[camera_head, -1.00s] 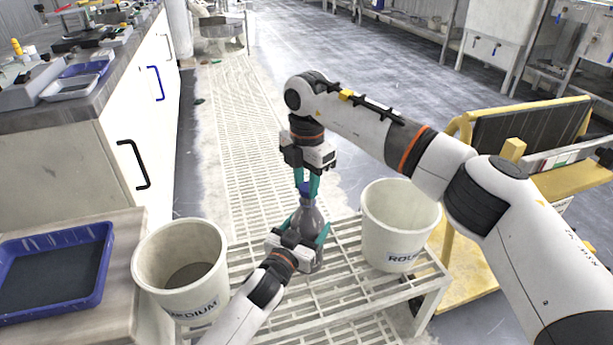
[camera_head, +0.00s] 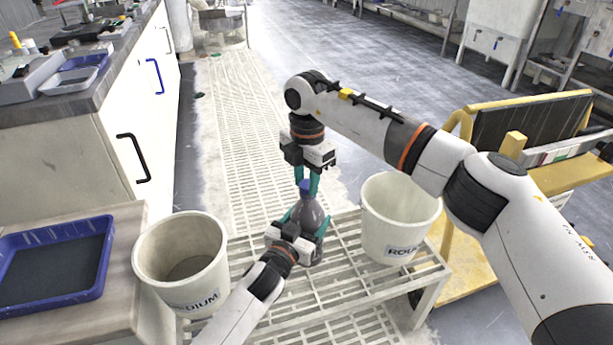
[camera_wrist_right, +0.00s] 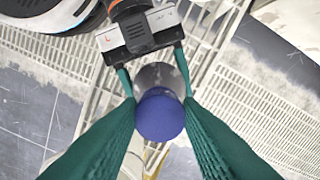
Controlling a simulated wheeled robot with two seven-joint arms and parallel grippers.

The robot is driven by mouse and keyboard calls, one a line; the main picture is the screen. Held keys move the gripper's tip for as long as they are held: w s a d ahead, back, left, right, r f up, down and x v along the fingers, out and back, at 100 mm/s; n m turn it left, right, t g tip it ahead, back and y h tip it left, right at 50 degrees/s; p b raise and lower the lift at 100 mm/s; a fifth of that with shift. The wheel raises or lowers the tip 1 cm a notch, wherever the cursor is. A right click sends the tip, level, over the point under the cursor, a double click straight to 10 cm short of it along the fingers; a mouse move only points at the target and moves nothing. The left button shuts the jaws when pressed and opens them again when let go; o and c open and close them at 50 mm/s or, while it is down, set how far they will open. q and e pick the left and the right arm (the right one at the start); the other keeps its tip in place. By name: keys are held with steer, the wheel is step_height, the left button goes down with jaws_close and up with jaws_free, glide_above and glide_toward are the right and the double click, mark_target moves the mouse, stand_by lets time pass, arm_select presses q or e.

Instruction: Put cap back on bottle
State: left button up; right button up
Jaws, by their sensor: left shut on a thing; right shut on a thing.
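A dark grey bottle (camera_head: 308,215) stands upright over the white slatted rack, between the two buckets. My left gripper (camera_head: 306,232) is shut around the bottle's body from the near side. A blue cap (camera_head: 305,187) is at the top of the bottle, and it also shows in the right wrist view (camera_wrist_right: 160,115). My right gripper (camera_head: 307,180) points straight down from above and is shut on the cap. In the right wrist view the cap hides the bottle's mouth, so I cannot tell whether the cap is fully seated.
A white bucket marked MEDIUM (camera_head: 182,262) stands left of the bottle, and another white bucket (camera_head: 398,220) stands to its right on the slatted rack (camera_head: 340,290). A blue tray (camera_head: 55,268) lies on the bench at left. A yellow stand (camera_head: 480,255) is at right.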

steer(key=shift+f, duration=0.15)
arm_select(q)
steer(key=c, duration=0.5)
arm_select(e)
steer(key=m, duration=0.5)
steer(key=shift+w+f, duration=0.1)
steer(key=m, duration=0.4)
arm_select(q)
steer(key=shift+f, duration=0.1)
arm_select(e)
steer(key=m, duration=0.3)
steer(key=shift+w+a, duration=0.1)
steer(key=shift+a+m, duration=0.2)
steer(key=shift+m, duration=1.6)
steer(key=shift+d+m, duration=0.25)
steer(key=shift+m, duration=0.15)
